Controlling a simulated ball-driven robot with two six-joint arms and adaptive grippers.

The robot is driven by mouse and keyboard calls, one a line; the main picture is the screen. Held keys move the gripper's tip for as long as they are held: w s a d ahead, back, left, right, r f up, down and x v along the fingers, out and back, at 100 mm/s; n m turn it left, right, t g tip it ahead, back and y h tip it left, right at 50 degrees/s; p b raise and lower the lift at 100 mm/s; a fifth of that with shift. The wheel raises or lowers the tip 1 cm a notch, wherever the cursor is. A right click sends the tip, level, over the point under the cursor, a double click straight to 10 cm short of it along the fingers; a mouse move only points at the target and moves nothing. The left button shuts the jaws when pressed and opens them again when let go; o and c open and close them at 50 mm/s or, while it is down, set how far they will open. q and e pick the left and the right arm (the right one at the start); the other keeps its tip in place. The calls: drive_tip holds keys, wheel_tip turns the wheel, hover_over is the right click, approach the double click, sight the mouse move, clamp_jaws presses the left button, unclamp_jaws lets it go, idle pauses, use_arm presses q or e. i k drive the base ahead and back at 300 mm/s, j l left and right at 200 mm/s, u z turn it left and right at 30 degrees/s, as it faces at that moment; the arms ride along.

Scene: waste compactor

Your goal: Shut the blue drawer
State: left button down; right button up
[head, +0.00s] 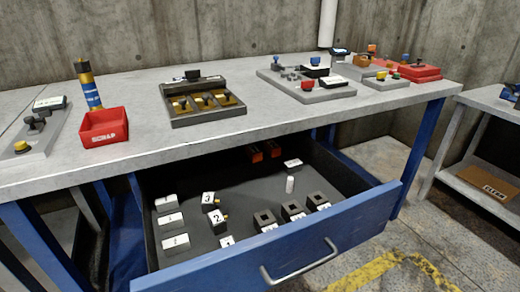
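The blue drawer (285,252) is pulled well out from under the grey workbench (300,110). Its blue front panel has a silver bar handle (300,265). Inside lie white labelled blocks (173,220), dark blocks numbered 2 and 3 (215,215), dark square blocks with holes (292,210) and a small white cylinder (290,184). Red-orange items (265,153) show at the drawer's back. Neither of my grippers is in view.
On the bench stand a red scrap bin (104,127), a blue-and-yellow cylinder (89,88), a dark tray (202,103) and several control panels (305,84). A side shelf (480,185) stands at the right. Floor with yellow marking (375,270) is clear at the lower right.

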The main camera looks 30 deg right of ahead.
sight(360, 211)
drive_tip(key=l+z, duration=0.2)
drive_tip(key=z, duration=0.2)
drive_tip(key=l+z, duration=0.15)
drive_tip(key=z, duration=0.25)
